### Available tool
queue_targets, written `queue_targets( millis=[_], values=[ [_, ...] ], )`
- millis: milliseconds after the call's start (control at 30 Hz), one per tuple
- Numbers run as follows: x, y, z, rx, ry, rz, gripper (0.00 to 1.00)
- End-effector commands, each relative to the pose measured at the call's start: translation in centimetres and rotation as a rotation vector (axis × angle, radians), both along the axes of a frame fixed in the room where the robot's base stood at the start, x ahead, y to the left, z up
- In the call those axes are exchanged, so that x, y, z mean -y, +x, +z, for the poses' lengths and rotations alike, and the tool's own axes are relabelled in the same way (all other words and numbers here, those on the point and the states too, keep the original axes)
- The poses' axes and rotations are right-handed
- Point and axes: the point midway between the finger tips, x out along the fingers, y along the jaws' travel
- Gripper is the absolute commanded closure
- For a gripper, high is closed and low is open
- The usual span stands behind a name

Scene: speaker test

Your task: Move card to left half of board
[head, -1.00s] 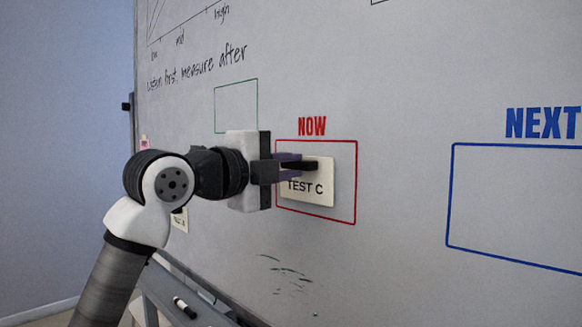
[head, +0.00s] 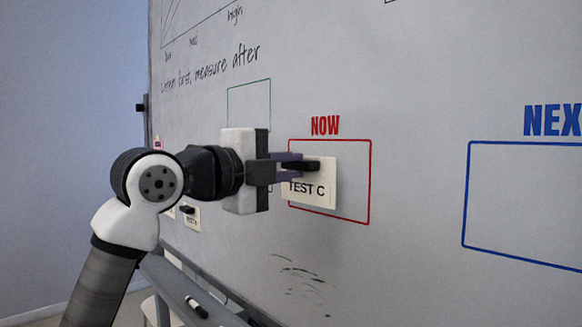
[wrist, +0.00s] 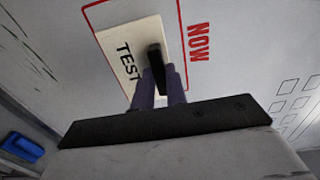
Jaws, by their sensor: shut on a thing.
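The cream card (head: 324,199) reading "TEST C" is at the whiteboard (head: 420,255), over the left part of the red NOW box (head: 370,180). My gripper (head: 304,166) comes from the left and is shut on the dark handle on the card's face. The wrist view shows the card (wrist: 122,45), the dark handle (wrist: 156,60) and my two purple fingers (wrist: 162,88) at it. I cannot tell whether the card touches the board.
A green outlined box (head: 270,100) is above my gripper. Small cards (head: 192,218) are low at the left, partly behind my arm. The blue NEXT box (head: 465,195) is at right. A ledge (head: 180,288) with a marker (head: 196,307) runs below.

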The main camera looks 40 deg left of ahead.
Motion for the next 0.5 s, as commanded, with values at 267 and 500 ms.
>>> queue_targets(
  millis=[267,500],
  values=[
    [-0.1,-0.9,0.0,0.0,0.0,0.001,1.0],
    [-0.1,-1.6,0.0,0.0,0.0,0.0,1.0]
  ],
)
